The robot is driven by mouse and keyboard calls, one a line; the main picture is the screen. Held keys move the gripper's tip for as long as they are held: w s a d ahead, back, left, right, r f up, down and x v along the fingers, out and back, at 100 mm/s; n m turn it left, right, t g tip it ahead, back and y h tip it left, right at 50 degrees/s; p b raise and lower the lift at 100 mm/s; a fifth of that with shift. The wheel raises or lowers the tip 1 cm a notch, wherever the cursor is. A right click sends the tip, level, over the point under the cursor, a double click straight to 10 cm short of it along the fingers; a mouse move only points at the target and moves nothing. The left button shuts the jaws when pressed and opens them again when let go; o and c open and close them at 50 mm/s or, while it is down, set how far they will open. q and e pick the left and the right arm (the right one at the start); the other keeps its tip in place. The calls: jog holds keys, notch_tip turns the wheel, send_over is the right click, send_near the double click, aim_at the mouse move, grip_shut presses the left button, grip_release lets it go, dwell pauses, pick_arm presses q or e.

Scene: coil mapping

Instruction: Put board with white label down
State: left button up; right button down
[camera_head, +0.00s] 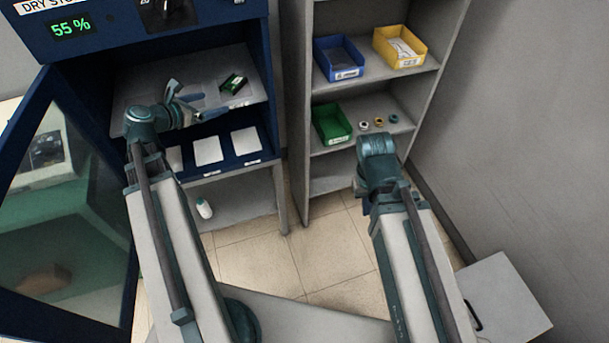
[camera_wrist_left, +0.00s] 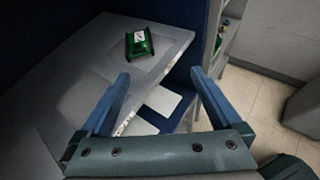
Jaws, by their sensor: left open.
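The green board with the white label (camera_head: 233,83) lies on the grey upper shelf (camera_head: 140,90) inside the blue dry storage cabinet. It also shows in the left wrist view (camera_wrist_left: 139,43), beyond the fingertips and apart from them. My left gripper (camera_head: 208,104) is inside the cabinet, to the left of the board, with its fingers spread and nothing between them. In the left wrist view the open fingers (camera_wrist_left: 163,82) point toward the shelf's front edge. My right arm (camera_head: 378,165) reaches toward the shelving unit; its gripper's fingers are hidden.
The cabinet door (camera_head: 70,200) stands open at the left. A lower blue shelf holds several white pads (camera_head: 208,150). A white bottle (camera_head: 204,208) stands below. The shelving unit at right holds blue (camera_head: 338,58), yellow (camera_head: 400,47) and green bins (camera_head: 331,124) and small rolls (camera_head: 379,122).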

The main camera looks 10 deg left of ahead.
pick_arm(q)
jog(key=s+d+f+m+g, duration=0.1)
jog(key=d+f+m+g, duration=0.15)
jog(key=d+m, duration=0.35)
jog(key=s+d+f+m+g+h, duration=0.1)
jog(key=d+f+m+g, duration=0.2)
jog(key=d, duration=0.6)
jog(key=s+d+f+m+g, duration=0.1)
jog(key=d+f+m+g, duration=0.15)
jog(key=d+m, duration=0.4)
jog(key=s+d+f+m+g+y, duration=0.2)
jog(key=s+d+m, duration=0.4)
jog(key=m, duration=0.3)
jog(key=s+d+f+m+g+y, duration=0.2)
jog(key=s+d+m+y, duration=0.2)
jog(key=m, duration=0.6)
jog(key=s+d, duration=0.2)
jog(key=d, duration=0.1)
jog(key=shift+s+d+g, duration=0.3)
jog(key=shift+d, duration=0.05)
jog(key=shift+f+m, duration=0.15)
jog(key=shift+m, duration=0.1)
jog(key=shift+c, duration=0.3)
